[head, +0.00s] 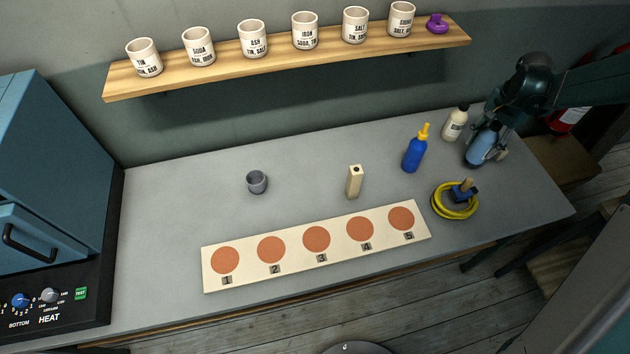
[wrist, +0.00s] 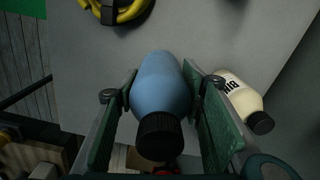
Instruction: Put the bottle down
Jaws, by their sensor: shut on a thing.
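A light blue bottle (head: 482,147) with a black cap is at the right end of the grey table in the head view. My gripper (head: 486,155) is shut on it. In the wrist view the blue bottle (wrist: 160,88) lies between the two green-padded fingers of my gripper (wrist: 160,95), its black cap towards the camera. Whether its base touches the table cannot be told.
A cream bottle with a black cap (head: 454,123) stands close beside, also in the wrist view (wrist: 238,95). A dark blue bottle with a yellow nozzle (head: 413,154) and a coiled yellow cable (head: 453,213) are to the left. A grey cup (head: 257,182), a beige block (head: 354,183) and a numbered board (head: 293,268) are further left.

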